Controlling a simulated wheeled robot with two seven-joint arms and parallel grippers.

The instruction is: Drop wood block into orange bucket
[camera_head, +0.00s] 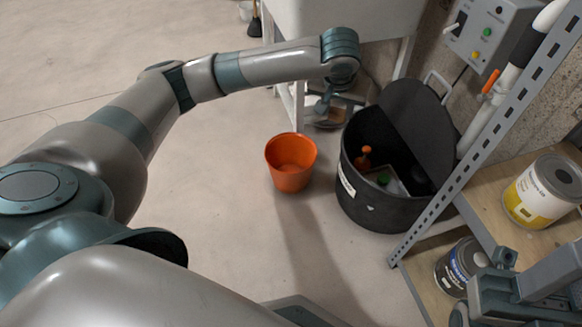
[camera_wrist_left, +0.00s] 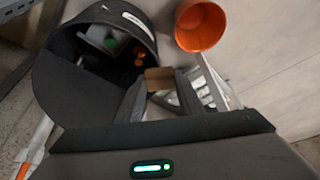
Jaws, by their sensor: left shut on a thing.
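The orange bucket (camera_head: 290,164) stands upright on the floor and looks empty. It also shows at the top of the left wrist view (camera_wrist_left: 201,26). My left gripper (camera_head: 333,104) is above and beyond the bucket, to its right in the head view. In the left wrist view it is shut on the wood block (camera_wrist_left: 159,78), a small brown piece between the fingertips. The block is hard to make out in the head view. My right gripper (camera_head: 500,290) shows only partly at the lower right, and its jaws are unclear.
A black lidded bin (camera_head: 385,210) holding several items stands right of the bucket. A metal shelf (camera_head: 500,140) with paint cans (camera_head: 545,192) is at the right. A white sink unit (camera_head: 345,18) stands behind. The floor left of the bucket is clear.

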